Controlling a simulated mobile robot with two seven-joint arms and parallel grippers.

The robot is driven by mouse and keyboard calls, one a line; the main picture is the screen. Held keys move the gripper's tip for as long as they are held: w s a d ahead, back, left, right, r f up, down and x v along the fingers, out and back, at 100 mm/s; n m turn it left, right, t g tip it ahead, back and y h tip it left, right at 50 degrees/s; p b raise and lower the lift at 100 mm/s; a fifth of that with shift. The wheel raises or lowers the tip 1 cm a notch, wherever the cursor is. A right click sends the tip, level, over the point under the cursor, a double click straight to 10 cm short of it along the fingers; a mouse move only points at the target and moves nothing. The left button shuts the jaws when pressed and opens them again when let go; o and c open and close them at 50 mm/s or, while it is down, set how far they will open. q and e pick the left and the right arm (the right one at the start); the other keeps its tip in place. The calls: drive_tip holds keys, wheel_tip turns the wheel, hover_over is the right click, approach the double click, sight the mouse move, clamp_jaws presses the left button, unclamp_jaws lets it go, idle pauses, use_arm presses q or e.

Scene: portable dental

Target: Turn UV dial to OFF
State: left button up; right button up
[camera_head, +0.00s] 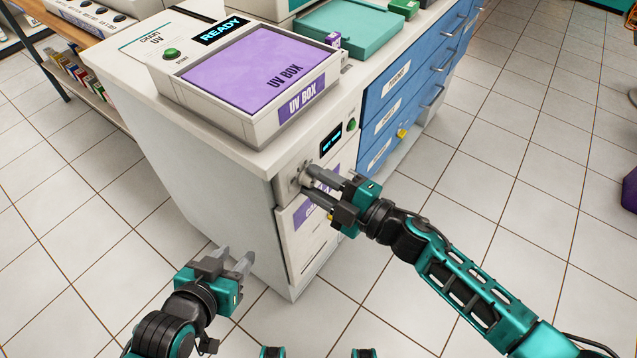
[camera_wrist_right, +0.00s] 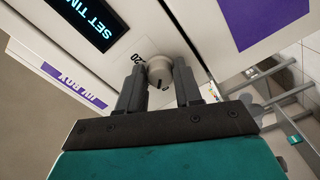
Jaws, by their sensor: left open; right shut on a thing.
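The UV dial is a round, light grey knob on the cabinet's front panel; it shows in the right wrist view (camera_wrist_right: 162,72) with a dark mark on its face and the print "20" beside it. My right gripper (camera_wrist_right: 160,90) has its two fingers on either side of the dial and is shut on it. In the head view my right gripper (camera_head: 308,186) reaches the cabinet front and mostly hides the dial. My left gripper (camera_head: 237,262) is open and empty, low beside the cabinet's left side.
The UV box (camera_head: 258,72) with a purple lid and a "READY" display sits on the cabinet top. A small display (camera_head: 331,138) and a green button (camera_head: 351,125) are on the panel right of the dial. Blue drawers (camera_head: 400,95) stand to the right. The floor in front is clear.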

drive_tip(key=shift+n+b, duration=0.35)
drive_tip(key=shift+n, duration=1.35)
drive_tip(key=o, duration=1)
drive_tip(key=shift+o, duration=0.2)
drive_tip(key=v, duration=1.3)
